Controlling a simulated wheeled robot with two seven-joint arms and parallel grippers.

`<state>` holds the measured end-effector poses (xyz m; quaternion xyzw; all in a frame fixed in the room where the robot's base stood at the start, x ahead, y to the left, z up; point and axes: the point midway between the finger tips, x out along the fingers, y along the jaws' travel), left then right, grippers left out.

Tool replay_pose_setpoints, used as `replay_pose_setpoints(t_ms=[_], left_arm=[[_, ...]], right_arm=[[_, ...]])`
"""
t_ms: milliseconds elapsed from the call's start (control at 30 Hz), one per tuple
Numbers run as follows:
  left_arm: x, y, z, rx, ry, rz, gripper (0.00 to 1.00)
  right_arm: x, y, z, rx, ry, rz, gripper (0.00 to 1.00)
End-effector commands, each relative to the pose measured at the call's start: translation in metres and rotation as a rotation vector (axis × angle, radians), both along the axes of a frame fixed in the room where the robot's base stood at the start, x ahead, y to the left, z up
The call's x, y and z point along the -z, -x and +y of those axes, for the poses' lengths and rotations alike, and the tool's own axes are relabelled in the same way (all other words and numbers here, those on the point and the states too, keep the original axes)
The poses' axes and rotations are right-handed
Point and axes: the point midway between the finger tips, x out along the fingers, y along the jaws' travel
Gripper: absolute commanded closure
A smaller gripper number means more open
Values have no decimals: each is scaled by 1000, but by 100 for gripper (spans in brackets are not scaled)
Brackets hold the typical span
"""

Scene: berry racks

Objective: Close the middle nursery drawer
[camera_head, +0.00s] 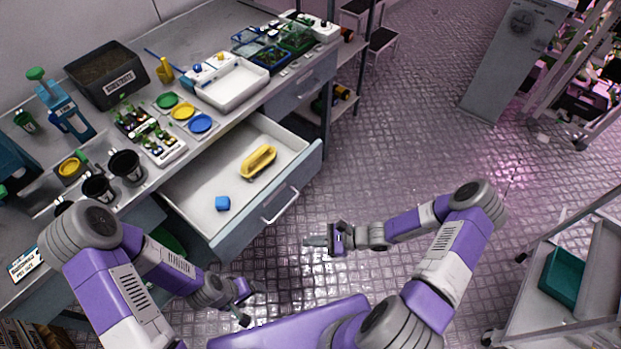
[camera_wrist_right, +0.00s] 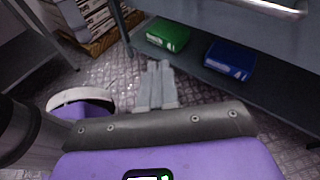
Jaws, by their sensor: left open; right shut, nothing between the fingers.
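The middle nursery drawer (camera_head: 229,240) is pulled out from under the bench in the head view. My right gripper (camera_head: 308,242) is shut and empty, in front of the drawer front and apart from the handle. It also shows shut in the right wrist view (camera_wrist_right: 157,68). My left gripper (camera_head: 247,305) is open and empty, low in front of the drawer's left end.
The bench top (camera_head: 201,42) carries a substrate box (camera_head: 107,76), a white tray (camera_head: 233,84), colored discs, black pots and seedlings. A cart (camera_head: 553,318) stands at right.

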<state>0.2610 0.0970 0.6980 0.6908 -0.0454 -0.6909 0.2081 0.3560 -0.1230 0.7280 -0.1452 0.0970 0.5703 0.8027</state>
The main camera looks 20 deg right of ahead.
Motion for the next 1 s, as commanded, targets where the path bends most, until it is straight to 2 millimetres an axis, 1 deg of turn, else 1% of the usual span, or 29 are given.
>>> replay_pose_setpoints(t_ms=[33, 67, 100, 200, 300, 333, 433, 567, 900, 1000], left_arm=[[-1, 0, 0, 0, 0, 0, 26], [-2, 0, 0, 0, 0, 0, 26], [-2, 0, 0, 0, 0, 0, 26], [-2, 0, 0, 0, 0, 0, 26], [-3, 0, 0, 0, 0, 0, 26], [-3, 0, 0, 0, 0, 0, 26], [-2, 0, 0, 0, 0, 0, 26], [1, 0, 0, 0, 0, 0, 26], [12, 0, 0, 0, 0, 0, 26], [16, 0, 0, 0, 0, 0, 26]], right_arm=[[-8, -22, -25, 150, -84, -4, 100], [-13, -34, -40, 226, -130, -12, 100], [-20, -47, -59, 320, -182, -27, 100], [-31, -69, -102, 502, -278, -66, 100], [-38, -78, -129, 604, -328, -94, 100], [-39, -80, -134, 620, -335, -99, 100], [-40, -86, -136, 640, -345, -107, 100], [-40, -100, -125, 636, -347, -106, 100], [-39, -159, -84, 633, -345, -105, 100], [-38, -174, -74, 633, -344, -104, 100]])
